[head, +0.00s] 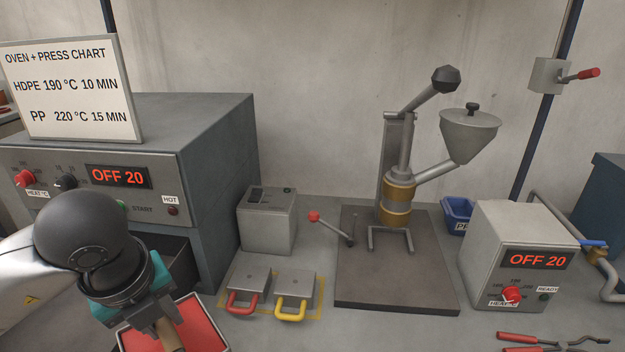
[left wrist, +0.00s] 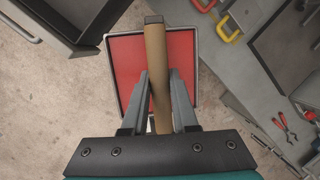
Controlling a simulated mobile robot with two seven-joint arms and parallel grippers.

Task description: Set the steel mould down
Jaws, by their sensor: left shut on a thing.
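My left gripper (head: 170,326) is shut on the tan bar handle (left wrist: 157,75) of a shallow square steel mould. The mould's thin grey rim (left wrist: 109,62) surrounds a flat red face (left wrist: 128,60), which also shows at the bottom of the head view (head: 207,325). The handle runs across above the red face between the two fingers. In the left wrist view, brown floor shows around much of the mould, and the bench lies to its right. The gap below the mould cannot be judged. My right gripper is not in view.
An oven (head: 215,150) reading OFF 20 stands at left. Two small steel blocks with a red handle (head: 242,303) and a yellow handle (head: 291,308) sit in a yellow outline. A lever press (head: 397,200), a heater box (head: 520,250) and pliers (head: 540,342) are further right.

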